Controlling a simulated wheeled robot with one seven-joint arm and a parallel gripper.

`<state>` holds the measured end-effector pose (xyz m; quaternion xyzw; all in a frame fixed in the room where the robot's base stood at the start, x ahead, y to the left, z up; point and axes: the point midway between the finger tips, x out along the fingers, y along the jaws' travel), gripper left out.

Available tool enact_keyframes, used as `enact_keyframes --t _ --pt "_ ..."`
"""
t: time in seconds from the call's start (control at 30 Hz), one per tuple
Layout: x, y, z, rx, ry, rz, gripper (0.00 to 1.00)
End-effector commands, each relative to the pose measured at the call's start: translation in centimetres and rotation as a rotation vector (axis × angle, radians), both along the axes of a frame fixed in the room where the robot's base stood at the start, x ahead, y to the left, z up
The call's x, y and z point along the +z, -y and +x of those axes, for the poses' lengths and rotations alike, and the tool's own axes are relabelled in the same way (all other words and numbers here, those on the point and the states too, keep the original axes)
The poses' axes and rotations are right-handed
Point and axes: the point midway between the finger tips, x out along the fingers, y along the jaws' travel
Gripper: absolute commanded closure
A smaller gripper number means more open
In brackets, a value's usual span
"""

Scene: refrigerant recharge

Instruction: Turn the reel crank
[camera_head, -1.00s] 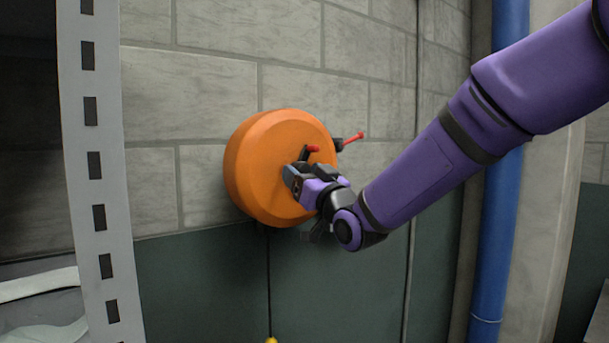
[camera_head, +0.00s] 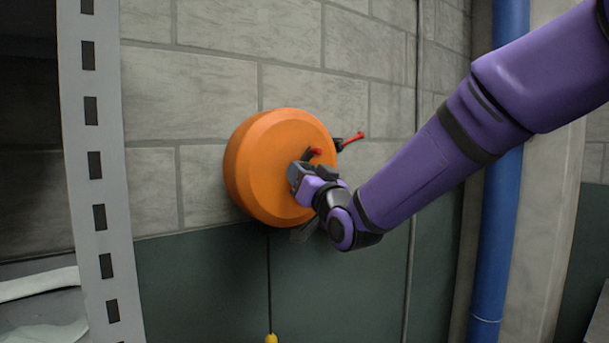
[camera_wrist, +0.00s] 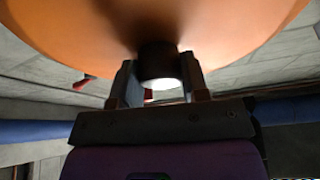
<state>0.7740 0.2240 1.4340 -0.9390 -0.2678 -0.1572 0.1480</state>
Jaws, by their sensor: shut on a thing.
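The orange reel (camera_head: 258,165) is a round drum on the block wall, left of my arm in the head view. It fills the top of the wrist view (camera_wrist: 160,22). My gripper (camera_head: 296,176) is at the drum's front face. In the wrist view, its two fingers (camera_wrist: 160,84) are on either side of a dark round crank grip (camera_wrist: 157,58) with a bright end, and are shut on it. A dark part with a red tip (camera_head: 316,151) shows just above the gripper. My gripper hides much of the crank.
A red-ended lever (camera_head: 352,138) sticks out from the wall right of the drum. A dark cord (camera_head: 268,285) hangs below it to a yellow piece (camera_head: 271,338). A perforated grey post (camera_head: 95,170) stands at left and a blue pipe (camera_head: 497,230) at right.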

Motion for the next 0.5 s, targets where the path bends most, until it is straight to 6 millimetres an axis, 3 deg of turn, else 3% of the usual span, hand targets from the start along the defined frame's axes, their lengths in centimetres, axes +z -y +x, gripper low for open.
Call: enact_keyframes --t 0.5 --pt "0.29 -0.20 -0.15 0.000 -0.268 0.404 0.82"
